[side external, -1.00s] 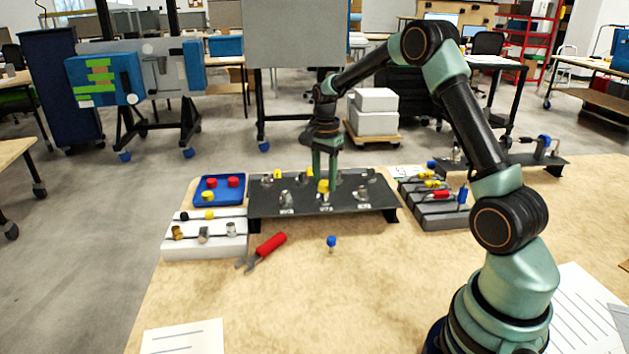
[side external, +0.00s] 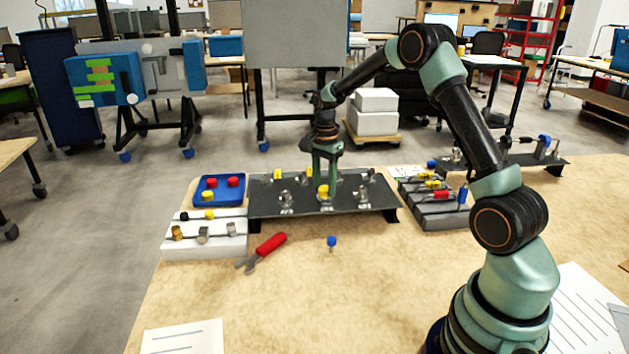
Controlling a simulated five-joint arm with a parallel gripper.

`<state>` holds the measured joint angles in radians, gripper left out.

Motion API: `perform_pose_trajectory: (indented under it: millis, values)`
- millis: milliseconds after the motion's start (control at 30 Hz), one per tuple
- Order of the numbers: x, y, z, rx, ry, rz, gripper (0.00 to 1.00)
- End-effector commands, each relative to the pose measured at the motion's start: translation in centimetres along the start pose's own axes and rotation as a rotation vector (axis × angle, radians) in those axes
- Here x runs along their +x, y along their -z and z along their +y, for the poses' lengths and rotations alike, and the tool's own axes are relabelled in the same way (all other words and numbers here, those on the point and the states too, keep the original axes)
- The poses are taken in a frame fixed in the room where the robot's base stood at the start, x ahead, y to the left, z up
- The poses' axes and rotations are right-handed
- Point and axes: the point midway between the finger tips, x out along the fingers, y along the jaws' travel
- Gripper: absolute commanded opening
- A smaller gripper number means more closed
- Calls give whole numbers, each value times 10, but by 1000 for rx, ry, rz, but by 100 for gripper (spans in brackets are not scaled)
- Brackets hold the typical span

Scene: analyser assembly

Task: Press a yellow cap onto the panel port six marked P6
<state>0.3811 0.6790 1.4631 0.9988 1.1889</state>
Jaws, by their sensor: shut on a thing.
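The dark panel (side external: 265,204) stands on the table with several metal ports on it. My gripper (side external: 324,184) points straight down over the middle of the panel. It is shut on a yellow cap (side external: 323,191). The cap sits right above the front-middle port (side external: 325,202) and looks to be touching it; how far it is seated cannot be told. The small white labels along the panel's front are too small to read, so P6 cannot be made out. Other ports stand left (side external: 286,200) and right (side external: 363,195) of it.
A blue tray (side external: 219,201) with red caps and a pale block (side external: 180,250) with fittings lie left. A grey rack (side external: 440,215) with coloured parts stands right. A red-handled wrench (side external: 270,244) and a blue-capped piece (side external: 332,242) lie in front. The near table is mostly clear.

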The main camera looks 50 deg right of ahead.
Motion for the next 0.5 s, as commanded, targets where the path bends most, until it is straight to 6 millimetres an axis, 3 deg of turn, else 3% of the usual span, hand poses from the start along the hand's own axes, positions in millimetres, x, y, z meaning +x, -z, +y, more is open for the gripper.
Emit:
perform_pose_trajectory:
  millis: [200, 233, 300, 500]
  values:
    - [6, 0, 1, 0, -2, -1, 0]
    - [5, 0, 0, 0, -2, -1, 56]
    - [5, 0, 0, 0, -2, -1, 79]
    - [5, 0, 0, 0, -1, 0, 79]
